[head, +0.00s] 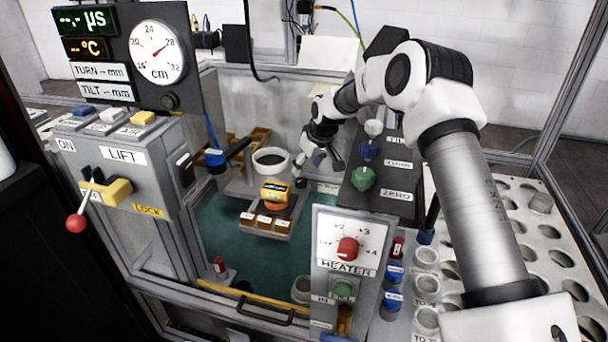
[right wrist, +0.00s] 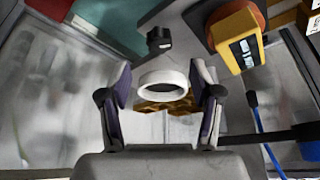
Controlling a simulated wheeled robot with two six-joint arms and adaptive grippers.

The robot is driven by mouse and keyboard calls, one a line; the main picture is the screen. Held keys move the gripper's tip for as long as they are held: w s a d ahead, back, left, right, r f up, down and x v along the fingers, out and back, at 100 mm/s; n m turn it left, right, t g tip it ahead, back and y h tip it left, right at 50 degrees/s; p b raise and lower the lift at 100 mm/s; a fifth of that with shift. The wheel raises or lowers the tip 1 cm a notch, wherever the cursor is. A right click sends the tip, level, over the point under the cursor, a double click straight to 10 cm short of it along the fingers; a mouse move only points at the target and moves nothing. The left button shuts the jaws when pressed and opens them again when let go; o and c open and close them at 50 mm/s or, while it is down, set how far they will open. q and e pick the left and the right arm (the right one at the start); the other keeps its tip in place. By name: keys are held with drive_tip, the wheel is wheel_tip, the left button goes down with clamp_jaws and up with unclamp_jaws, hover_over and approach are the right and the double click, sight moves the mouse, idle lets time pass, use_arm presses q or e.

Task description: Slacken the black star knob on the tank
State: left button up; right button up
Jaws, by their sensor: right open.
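The black star knob (right wrist: 158,40) shows in the right wrist view, above the white ring and beyond my fingertips. In the head view a small dark knob (head: 300,183), which looks like the same one, sits just below my right gripper (head: 322,160), right of the yellow-labelled unit. My right gripper also shows in the right wrist view (right wrist: 162,76). Its two fingers are spread, with nothing held between them, and stand apart from the knob. The tank (head: 225,222) has a teal floor and pale walls. My left gripper is not in view.
A white ring-shaped cup (head: 270,160) stands close to my right gripper. A yellow-labelled unit (head: 276,192) hangs over the tank. A dark panel with a green knob (head: 363,178) lies to the right. The heater box (head: 347,247) stands in front.

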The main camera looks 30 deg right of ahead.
sight(301, 180)
drive_tip(key=shift+s+r, duration=0.1)
drive_tip(key=shift+r, duration=0.2)
drive_tip(key=w+f+m+g+h+p, duration=0.1)
drive_tip(key=f+m, duration=0.1)
drive_tip(key=m, duration=0.2)
drive_tip(key=w+f+m+h+p, duration=0.1)
drive_tip(key=f+m, duration=0.1)
drive_tip(key=m, duration=0.3)
drive_tip(key=w+f+m+g+h+p, duration=0.1)
drive_tip(key=f+m+h+p, duration=0.1)
drive_tip(key=f+m, duration=0.1)
drive_tip(key=shift+a+m+g, duration=0.3)
drive_tip(key=shift+m, duration=0.5)
drive_tip(key=c, duration=1.1)
